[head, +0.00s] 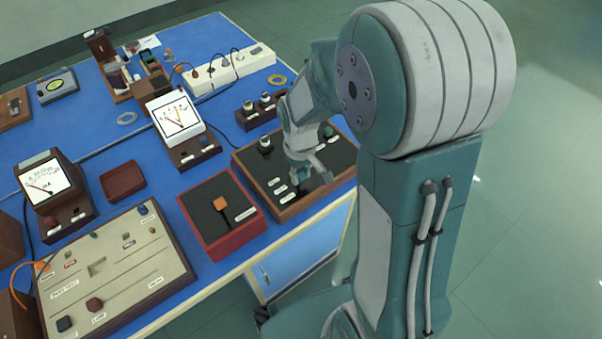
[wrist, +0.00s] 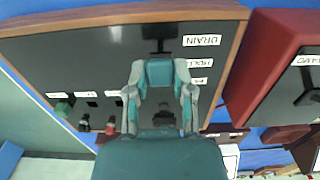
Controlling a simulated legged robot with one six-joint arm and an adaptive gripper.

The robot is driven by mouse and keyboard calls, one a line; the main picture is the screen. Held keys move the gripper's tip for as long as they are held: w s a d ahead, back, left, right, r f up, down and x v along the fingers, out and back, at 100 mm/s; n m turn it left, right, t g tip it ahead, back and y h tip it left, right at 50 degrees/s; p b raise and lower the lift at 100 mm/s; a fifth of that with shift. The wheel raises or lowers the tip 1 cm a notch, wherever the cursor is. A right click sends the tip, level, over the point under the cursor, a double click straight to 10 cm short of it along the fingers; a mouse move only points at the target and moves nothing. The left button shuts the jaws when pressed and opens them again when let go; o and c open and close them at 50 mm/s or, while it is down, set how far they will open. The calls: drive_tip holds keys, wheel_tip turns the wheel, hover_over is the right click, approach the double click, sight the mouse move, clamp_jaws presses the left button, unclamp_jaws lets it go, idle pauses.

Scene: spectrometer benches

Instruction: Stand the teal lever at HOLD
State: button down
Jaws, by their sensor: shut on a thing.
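A black panel in a wooden frame (head: 247,168) lies at the bench's near edge in the head view, under my gripper (head: 310,178). In the wrist view it fills the upper left, with a dark slot piece (wrist: 160,33) and upside-down labels DRAIN (wrist: 201,40), HOLD (wrist: 200,63) and a third. A teal block (wrist: 160,70), apparently the lever's handle, sits between my fingertips. My gripper (wrist: 161,82) is shut on it. The handle shows roughly level with HOLD in the wrist picture. Its exact angle is hard to tell, and my fingers hide it in the head view.
A red box (head: 215,243) with an orange lever (head: 220,203) stands left of the panel. A green knob (wrist: 64,108) and dark switches are at the panel's other side. Meters (head: 42,183), a beige control board (head: 120,265) and a white power strip (head: 228,65) occupy the blue bench.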

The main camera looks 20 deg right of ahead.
drive_tip(key=shift+w+a+r+g+h, duration=0.15)
drive_tip(key=shift+w+g+h, duration=0.25)
drive_tip(key=shift+g, duration=0.45)
drive_tip(key=shift+w+a+f+g+h, duration=0.1)
drive_tip(key=shift+w+a+g+h, duration=0.1)
drive_tip(key=shift+w+g, duration=0.5)
drive_tip(key=shift+w+a+r+g+h, duration=0.15)
drive_tip(key=shift+w+g+h, duration=0.15)
drive_tip(key=shift+g, duration=0.75)
drive_tip(key=shift+c, duration=2.4)
unclamp_jaws()
drive_tip(key=shift+f, duration=0.1)
drive_tip(key=v, duration=1.2)
